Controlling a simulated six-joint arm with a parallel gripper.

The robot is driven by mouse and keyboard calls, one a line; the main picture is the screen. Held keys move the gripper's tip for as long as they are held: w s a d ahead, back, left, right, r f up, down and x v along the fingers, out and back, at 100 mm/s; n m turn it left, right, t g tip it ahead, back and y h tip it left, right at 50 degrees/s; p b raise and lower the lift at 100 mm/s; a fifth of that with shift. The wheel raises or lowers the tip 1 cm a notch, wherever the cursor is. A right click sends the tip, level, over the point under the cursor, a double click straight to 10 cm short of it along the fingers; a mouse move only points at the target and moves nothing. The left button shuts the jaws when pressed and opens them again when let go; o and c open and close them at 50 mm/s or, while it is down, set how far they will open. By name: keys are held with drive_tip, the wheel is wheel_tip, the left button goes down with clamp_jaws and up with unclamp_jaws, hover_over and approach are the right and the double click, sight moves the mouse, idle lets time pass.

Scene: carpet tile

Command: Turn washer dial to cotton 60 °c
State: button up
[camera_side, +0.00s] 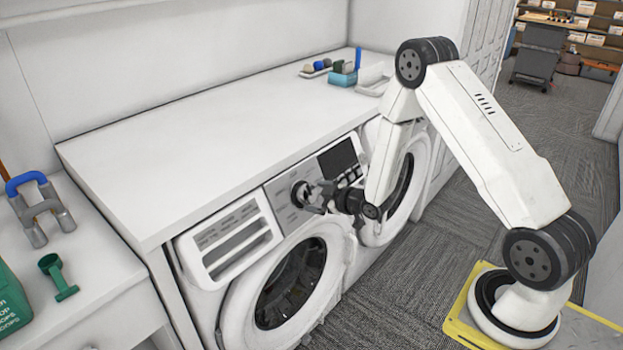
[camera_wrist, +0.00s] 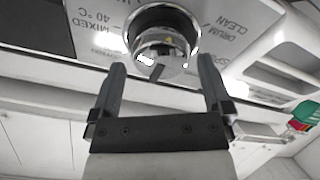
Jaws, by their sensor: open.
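The washer dial (camera_wrist: 163,42) is a round, shiny metal knob on the washer's control panel, with printed labels around it, among them "MIXED", "40 °C" and "DRUM CLEAN". A dark mark shows at its lower edge in the wrist view. In the side view the dial (camera_side: 300,193) sits on the grey panel, left of the dark display. My gripper (camera_wrist: 160,80) is open, with one finger to each side of the dial in the wrist view. It also shows in the side view (camera_side: 315,196), at the front of the dial. I cannot tell whether the fingers touch it.
The washer (camera_side: 235,305) has a round door below the panel and a white drawer (camera_side: 232,240) left of the dial. A second machine stands to the right. The white counter (camera_side: 200,140) above is mostly clear, with small items at its far end.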

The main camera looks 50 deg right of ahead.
drive_tip(key=shift+x, duration=1.3)
drive_tip(key=c, duration=0.9)
drive_tip(key=shift+c, duration=0.2)
drive_tip(key=shift+m, duration=0.4)
drive_tip(key=m, duration=0.4)
drive_tip(key=shift+a+h, duration=0.1)
drive_tip(key=shift+h, duration=0.3)
drive_tip(key=shift+a+m, duration=0.1)
drive_tip(key=shift+m, duration=2.2)
